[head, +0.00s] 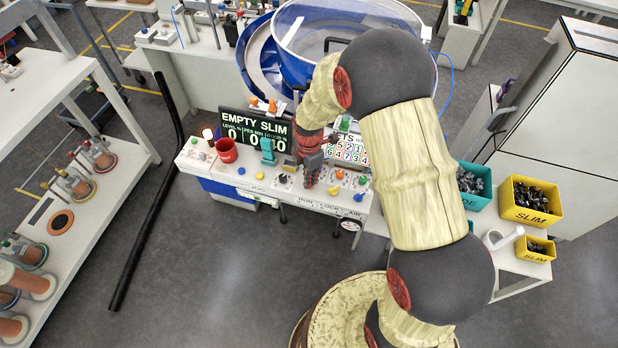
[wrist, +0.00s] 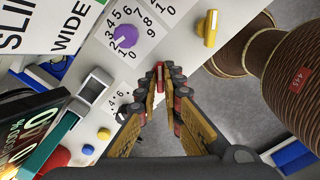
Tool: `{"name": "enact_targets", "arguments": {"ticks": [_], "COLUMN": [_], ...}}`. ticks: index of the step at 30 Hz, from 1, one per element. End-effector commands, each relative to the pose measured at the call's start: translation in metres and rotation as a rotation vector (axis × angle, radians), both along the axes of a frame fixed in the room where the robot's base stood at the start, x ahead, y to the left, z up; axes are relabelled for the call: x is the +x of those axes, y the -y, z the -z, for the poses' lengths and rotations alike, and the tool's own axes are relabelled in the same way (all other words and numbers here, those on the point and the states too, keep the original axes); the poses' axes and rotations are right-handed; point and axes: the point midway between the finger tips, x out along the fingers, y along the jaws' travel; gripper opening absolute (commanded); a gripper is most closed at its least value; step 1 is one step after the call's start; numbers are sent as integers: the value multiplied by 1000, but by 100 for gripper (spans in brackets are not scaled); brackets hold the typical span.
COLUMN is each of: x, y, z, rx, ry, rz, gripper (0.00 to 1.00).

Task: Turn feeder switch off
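The feeder console (head: 285,185) carries several coloured knobs and buttons along its sloped front panel. I cannot read which of them is the feeder switch. My gripper (head: 312,182) points down over the middle of this panel and hides part of it. In the wrist view the fingertips of my gripper (wrist: 165,76) come together, with a red piece at the tips and nothing clearly held. A purple knob (wrist: 125,37) on a number dial and a yellow handle (wrist: 209,30) lie beyond the tips. A black knob (wrist: 131,108) lies left of the fingers.
A blue bowl feeder (head: 262,60) is behind. Yellow bins (head: 531,201) and a teal bin (head: 474,186) stand right. A spool shelf (head: 105,195) is left. The floor in front is partly clear.

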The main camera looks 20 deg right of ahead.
Motion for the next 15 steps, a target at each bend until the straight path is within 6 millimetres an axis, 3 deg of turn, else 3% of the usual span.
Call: {"name": "enact_targets", "arguments": {"ticks": [9,15], "x": [0,0], "y": [0,0], "z": [0,0], "rx": [0,0], "ry": [1,0], "rz": [1,1], "gripper": [26,26]}}
